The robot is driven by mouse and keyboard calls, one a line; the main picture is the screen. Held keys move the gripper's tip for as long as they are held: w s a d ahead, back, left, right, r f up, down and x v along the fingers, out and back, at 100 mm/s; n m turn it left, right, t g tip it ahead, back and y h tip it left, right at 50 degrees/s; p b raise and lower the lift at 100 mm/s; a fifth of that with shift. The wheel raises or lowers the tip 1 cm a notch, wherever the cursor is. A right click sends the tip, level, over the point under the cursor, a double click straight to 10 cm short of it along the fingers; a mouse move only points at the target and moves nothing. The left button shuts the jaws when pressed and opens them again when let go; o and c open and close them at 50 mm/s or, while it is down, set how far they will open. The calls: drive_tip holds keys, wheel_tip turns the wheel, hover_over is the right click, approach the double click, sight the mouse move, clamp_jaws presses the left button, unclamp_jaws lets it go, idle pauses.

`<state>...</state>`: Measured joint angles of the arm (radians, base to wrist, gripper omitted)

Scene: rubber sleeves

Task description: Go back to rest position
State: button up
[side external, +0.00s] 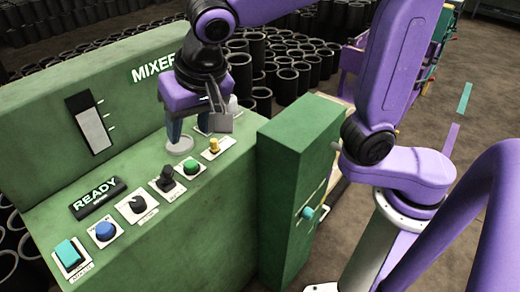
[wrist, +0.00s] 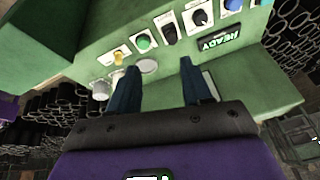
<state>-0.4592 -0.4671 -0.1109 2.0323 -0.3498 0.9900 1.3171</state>
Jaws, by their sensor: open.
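My gripper (side external: 193,126) is above the far end of the green mixer panel (side external: 221,178), fingers pointing down. In the wrist view its two dark fingers (wrist: 162,82) stand apart with nothing held between them. A pale round disc (side external: 180,144) is on the panel just under the fingers in the side view; I cannot tell whether they touch it. It also shows in the wrist view (wrist: 147,66). A yellow knob (side external: 214,146) and a green button (side external: 191,167) are close by on the panel. The READY display (side external: 97,197) is lit.
A black lever switch (side external: 167,181), a black dial (side external: 138,206), a blue button (side external: 104,231) and a teal switch (side external: 69,254) line the panel. A tall green cabinet (side external: 292,165) stands right of the panel. Many black sleeves (side external: 287,83) stand behind.

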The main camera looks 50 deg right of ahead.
drive_tip(key=s+d+f+n+g, duration=0.2)
drive_tip(key=s+d+f+n, duration=0.2)
drive_tip(key=s+d+n, duration=0.3)
drive_tip(key=s+d+f+n+g, duration=0.2)
drive_tip(key=s+d+f+n, duration=0.3)
drive_tip(key=s+d+n, duration=0.3)
drive_tip(key=s+d, duration=0.3)
drive_tip(key=d, duration=0.3)
drive_tip(key=shift+s+d, duration=0.25)
drive_tip(key=shift+d, duration=0.05)
